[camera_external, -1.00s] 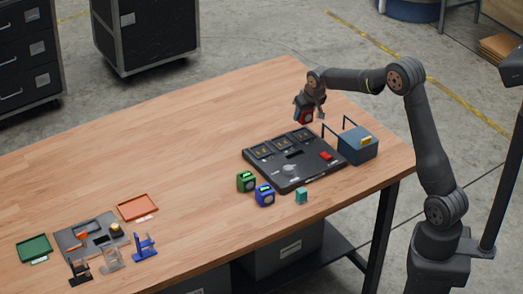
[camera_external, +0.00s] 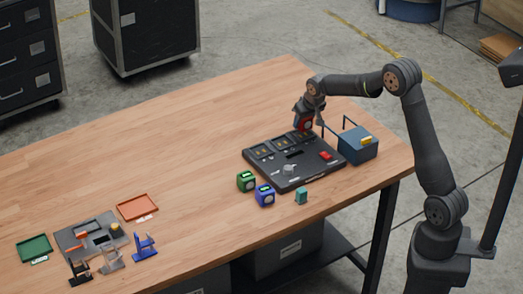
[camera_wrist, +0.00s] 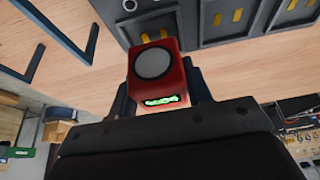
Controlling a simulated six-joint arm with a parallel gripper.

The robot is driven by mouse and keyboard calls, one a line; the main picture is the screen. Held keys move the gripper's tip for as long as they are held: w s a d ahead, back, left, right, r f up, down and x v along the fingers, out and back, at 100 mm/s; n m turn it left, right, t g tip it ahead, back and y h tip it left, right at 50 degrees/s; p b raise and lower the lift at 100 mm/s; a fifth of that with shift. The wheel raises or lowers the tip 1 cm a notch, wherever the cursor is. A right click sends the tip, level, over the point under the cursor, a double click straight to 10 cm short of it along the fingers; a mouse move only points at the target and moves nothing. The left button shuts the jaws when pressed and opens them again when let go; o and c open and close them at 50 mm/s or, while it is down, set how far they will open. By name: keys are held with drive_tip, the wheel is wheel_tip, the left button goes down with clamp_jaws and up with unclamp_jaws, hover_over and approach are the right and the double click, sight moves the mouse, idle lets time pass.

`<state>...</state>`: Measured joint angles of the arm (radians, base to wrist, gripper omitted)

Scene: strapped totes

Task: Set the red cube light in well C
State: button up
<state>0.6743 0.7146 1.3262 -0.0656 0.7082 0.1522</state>
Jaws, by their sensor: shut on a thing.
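My gripper (camera_external: 307,122) is shut on the red cube light (camera_external: 303,123), just above the far right end of the black console (camera_external: 282,176). In the wrist view the red cube light (camera_wrist: 163,70) sits between the fingers, with a round grey lens and a lit green display. The console (camera_wrist: 240,45) is behind it there. The console has a row of three wells with yellow contacts; the cube covers part of the rightmost well (camera_external: 304,136). I cannot tell whether the cube touches the console. The well letters are too small to read.
A blue-grey box (camera_external: 357,148) with upright handles stands close on the right of the console. Trays and stands are at the left; the middle of the table (camera_external: 190,160) is clear.

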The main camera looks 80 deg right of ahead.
drive_tip(key=shift+f, duration=0.95)
idle(0.7)
drive_tip(key=shift+f, duration=0.55)
drive_tip(key=o, duration=1.1)
drive_tip(key=c, duration=0.3)
drive_tip(key=o, duration=0.3)
drive_tip(key=shift+r, duration=4.5)
